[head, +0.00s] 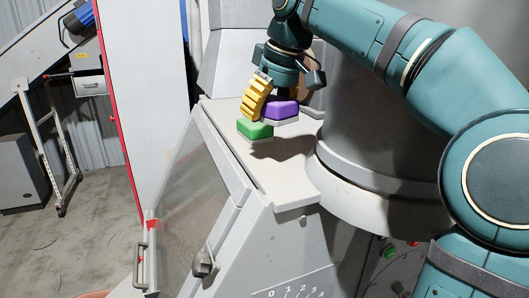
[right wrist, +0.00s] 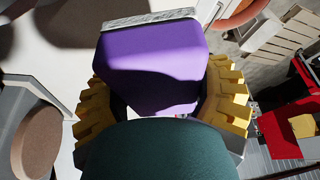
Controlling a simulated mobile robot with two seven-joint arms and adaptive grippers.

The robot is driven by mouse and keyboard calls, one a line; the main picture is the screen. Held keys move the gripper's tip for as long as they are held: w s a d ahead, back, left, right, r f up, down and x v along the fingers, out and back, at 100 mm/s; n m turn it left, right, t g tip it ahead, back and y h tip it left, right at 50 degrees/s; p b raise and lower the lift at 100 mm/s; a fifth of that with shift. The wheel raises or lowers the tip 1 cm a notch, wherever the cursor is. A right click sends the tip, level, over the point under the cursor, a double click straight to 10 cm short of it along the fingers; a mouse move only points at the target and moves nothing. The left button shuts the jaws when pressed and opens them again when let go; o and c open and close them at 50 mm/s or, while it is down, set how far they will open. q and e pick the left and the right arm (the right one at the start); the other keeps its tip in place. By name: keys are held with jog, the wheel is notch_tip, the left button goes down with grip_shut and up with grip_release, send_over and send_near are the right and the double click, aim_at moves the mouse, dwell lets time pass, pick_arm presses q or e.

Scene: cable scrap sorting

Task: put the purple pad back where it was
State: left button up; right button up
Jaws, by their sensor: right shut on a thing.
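The purple pad (head: 282,108) has a pale grey underside and is over the light grey top of the machine housing. It fills the upper middle of the right wrist view (right wrist: 152,72). My right gripper (head: 267,98) has its yellow ribbed fingers shut on the pad, one on each side in the wrist view (right wrist: 163,100). In the head view one finger hides part of the pad. A green pad (head: 254,129) of similar shape is just in front and to the left of it. I cannot tell exactly how far the purple pad is above the housing top. My left gripper is not in view.
The flat housing top (head: 292,186) is bare towards the front, with a dark shadow on it. A sloped clear cover (head: 195,190) drops away on its left. A large round grey column base (head: 365,190) stands close on the right.

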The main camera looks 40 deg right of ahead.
aim_at(285, 101)
jog(key=f, duration=0.2)
jog(key=f+b, duration=0.1)
jog(key=f, duration=0.1)
jog(key=shift+s, duration=0.35)
jog(key=shift+w+f+b, duration=0.1)
jog(key=shift+f+b, duration=0.3)
jog(key=shift+f, duration=1.9)
jog(key=o, duration=1.2)
jog(key=p+v, duration=0.2)
jog(key=v, duration=1)
jog(key=shift+a, duration=0.1)
